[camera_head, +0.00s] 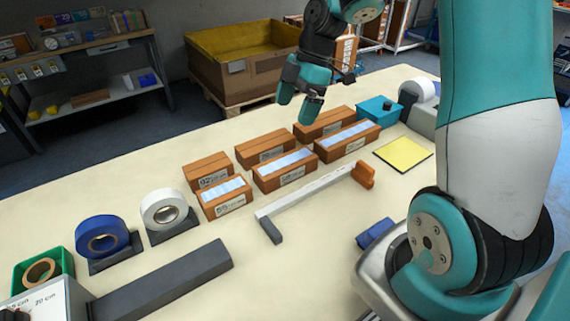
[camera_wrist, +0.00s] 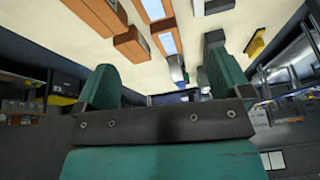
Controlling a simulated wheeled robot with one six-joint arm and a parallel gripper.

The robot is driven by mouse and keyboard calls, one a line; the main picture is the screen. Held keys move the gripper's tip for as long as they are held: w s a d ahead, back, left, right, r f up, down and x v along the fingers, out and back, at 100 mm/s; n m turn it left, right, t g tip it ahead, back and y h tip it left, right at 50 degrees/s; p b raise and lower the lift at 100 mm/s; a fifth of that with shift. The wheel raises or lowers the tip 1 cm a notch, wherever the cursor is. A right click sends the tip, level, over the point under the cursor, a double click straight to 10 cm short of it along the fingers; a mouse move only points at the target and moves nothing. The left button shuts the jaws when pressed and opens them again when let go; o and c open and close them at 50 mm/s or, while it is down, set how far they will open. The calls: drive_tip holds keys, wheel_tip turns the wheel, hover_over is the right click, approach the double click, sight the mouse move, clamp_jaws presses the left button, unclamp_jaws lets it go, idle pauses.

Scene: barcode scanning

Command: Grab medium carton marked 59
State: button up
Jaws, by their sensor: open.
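Brown cartons stand in two rows on the table. The middle-sized ones appear to be the back middle carton (camera_head: 262,150) and the front middle carton (camera_head: 284,177); their numbers are too small to read surely, so I cannot tell which is marked 59. Smaller cartons stand at the left, back (camera_head: 208,174) and front (camera_head: 225,206). Longer ones stand at the right, back (camera_head: 324,124) and front (camera_head: 346,146). My gripper (camera_head: 298,104) is open and empty, above and behind the back row. In the wrist view its fingers (camera_wrist: 162,85) are apart, with carton parts (camera_wrist: 132,43) beyond.
An L-shaped measuring bar with an orange end (camera_head: 363,175) lies before the cartons. A yellow pad (camera_head: 403,153) and teal box (camera_head: 379,109) are at right. Tape rolls (camera_head: 102,238) and a dark grey bar (camera_head: 165,280) are at left. Bare table lies behind the cartons.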

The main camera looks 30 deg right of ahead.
sight(286, 161)
drive_tip(key=shift+n, duration=0.7)
drive_tip(key=f, duration=0.4)
drive_tip(key=f+p, duration=0.1)
drive_tip(key=f, duration=0.3)
drive_tip(key=w+f+p, duration=0.1)
drive_tip(key=f, duration=0.3)
drive_tip(key=shift+w+a+f, duration=0.1)
drive_tip(key=shift+a, duration=0.1)
drive_tip(key=shift+p+x, duration=1.1)
drive_tip(key=shift+x, duration=1.9)
drive_tip(key=shift+d, duration=0.1)
drive_tip(key=c, duration=1.2)
